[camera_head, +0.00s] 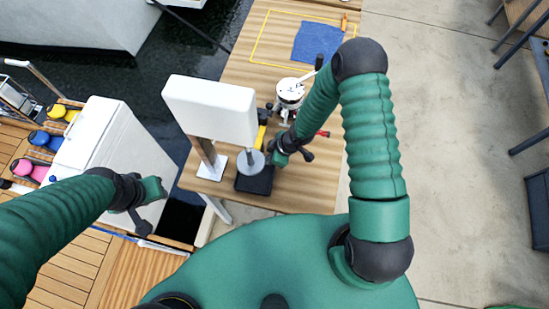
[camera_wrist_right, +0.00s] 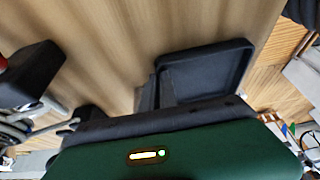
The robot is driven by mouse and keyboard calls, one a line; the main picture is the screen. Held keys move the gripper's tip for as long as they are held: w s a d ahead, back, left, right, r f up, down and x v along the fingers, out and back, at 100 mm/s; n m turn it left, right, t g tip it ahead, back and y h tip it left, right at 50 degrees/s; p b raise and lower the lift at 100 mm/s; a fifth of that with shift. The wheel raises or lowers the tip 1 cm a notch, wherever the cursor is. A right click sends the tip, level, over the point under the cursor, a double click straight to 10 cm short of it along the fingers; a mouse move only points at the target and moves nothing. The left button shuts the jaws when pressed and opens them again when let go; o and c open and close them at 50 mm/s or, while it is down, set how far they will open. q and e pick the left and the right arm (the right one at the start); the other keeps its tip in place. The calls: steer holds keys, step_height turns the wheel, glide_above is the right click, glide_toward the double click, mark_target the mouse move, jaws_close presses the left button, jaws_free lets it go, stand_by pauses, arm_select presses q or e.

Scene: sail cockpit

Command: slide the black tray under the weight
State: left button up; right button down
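The black tray (camera_head: 256,184) is a shallow, raised-rim tray on the wooden table, near its front left edge. The grey round weight (camera_head: 250,162) shows over the tray's far part in the head view; I cannot tell whether it touches the tray. The tray (camera_wrist_right: 207,72) also shows in the right wrist view, its inside visibly empty there. My right gripper (camera_head: 282,152) is at the tray's right far corner; its fingers are mostly hidden, so contact and opening are unclear. My left gripper (camera_head: 147,198) is apart from the tray, over the white box's side, its opening unclear.
A white panel on a post (camera_head: 210,108) stands left of the weight. A white and metal device with a lever (camera_head: 290,92) and a blue cloth (camera_head: 317,42) are farther back. Dark water lies beyond the table's left edge. Bare table lies right of the tray.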

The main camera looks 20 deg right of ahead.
steer(key=shift+w+a, duration=0.15)
steer(key=shift+a, duration=0.25)
steer(key=c, duration=1.6)
jaws_free()
steer(key=shift+d, duration=0.15)
steer(key=shift+o, duration=0.2)
